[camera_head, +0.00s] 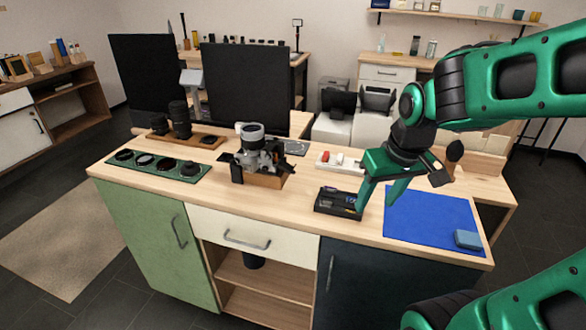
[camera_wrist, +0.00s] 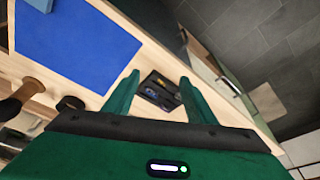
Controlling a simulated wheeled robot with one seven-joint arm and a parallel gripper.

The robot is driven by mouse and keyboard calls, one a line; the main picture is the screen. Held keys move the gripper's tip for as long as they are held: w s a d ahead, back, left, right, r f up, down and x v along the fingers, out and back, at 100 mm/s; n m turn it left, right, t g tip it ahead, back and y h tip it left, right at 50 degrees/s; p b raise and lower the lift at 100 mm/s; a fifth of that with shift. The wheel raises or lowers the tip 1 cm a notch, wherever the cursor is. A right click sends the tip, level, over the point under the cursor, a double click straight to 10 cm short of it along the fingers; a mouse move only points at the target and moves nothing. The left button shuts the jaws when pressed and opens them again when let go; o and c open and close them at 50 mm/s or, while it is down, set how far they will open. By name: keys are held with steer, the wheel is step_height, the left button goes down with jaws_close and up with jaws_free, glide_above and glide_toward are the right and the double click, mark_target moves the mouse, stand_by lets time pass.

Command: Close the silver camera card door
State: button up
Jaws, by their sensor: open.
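The silver camera (camera_head: 262,157) is on the wooden table, on a small wooden block (camera_head: 264,181), near the middle in the head view. Its pale lens points upward. Its card door is too small to make out. My gripper (camera_head: 377,203) is well to the right of the camera, pointing down beside a black tray (camera_head: 326,205). Its two green fingers are apart with nothing held between them. In the wrist view the fingers (camera_wrist: 160,82) are spread, with the black tray (camera_wrist: 152,98) seen between them. The camera is not recognisable in the wrist view.
A blue mat (camera_head: 430,217) with a blue block (camera_head: 467,239) lies at the right. A white tray (camera_head: 340,163) stands behind the black tray. A green lens holder (camera_head: 140,169) and upright lenses (camera_head: 180,119) are at the left. Dark screens (camera_head: 246,88) rise behind the camera.

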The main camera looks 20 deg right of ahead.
mark_target(288, 166)
steer(key=w+a+f+n+y, duration=0.1)
steer(key=w+a+n+y, duration=0.1)
steer(key=w, duration=0.2)
steer(key=w+a+f+n+y, duration=0.1)
steer(key=w+a+f+n, duration=0.1)
steer(key=w+a+n, duration=0.1)
steer(key=w+a+f+n+t+y, duration=0.1)
steer(key=w+a+n+y, duration=0.1)
steer(key=w, duration=0.3)
steer(key=shift+w+a+f+n+y, duration=0.15)
steer(key=shift+w+f+n+y, duration=0.15)
steer(key=shift+w+n, duration=0.1)
steer(key=w+n+y, duration=0.1)
steer(key=w+d+n+t+y, duration=0.1)
steer(key=w, duration=0.1)
steer(key=shift+d+r+y, duration=0.1)
steer(key=shift+r+y, duration=0.05)
steer(key=shift+y, duration=0.15)
steer(key=w+d+r+n+t+y, duration=0.1)
steer(key=d, duration=0.1)
steer(key=w+d+r+n+t+y, duration=0.1)
steer(key=w+d, duration=0.1)
steer(key=shift+w+r+t+y, duration=0.1)
steer(key=shift+r+t+y, duration=0.3)
steer(key=x, duration=1)
steer(key=shift+w+a, duration=0.25)
steer(key=shift+a, duration=0.1)
steer(key=shift+c, duration=0.4)
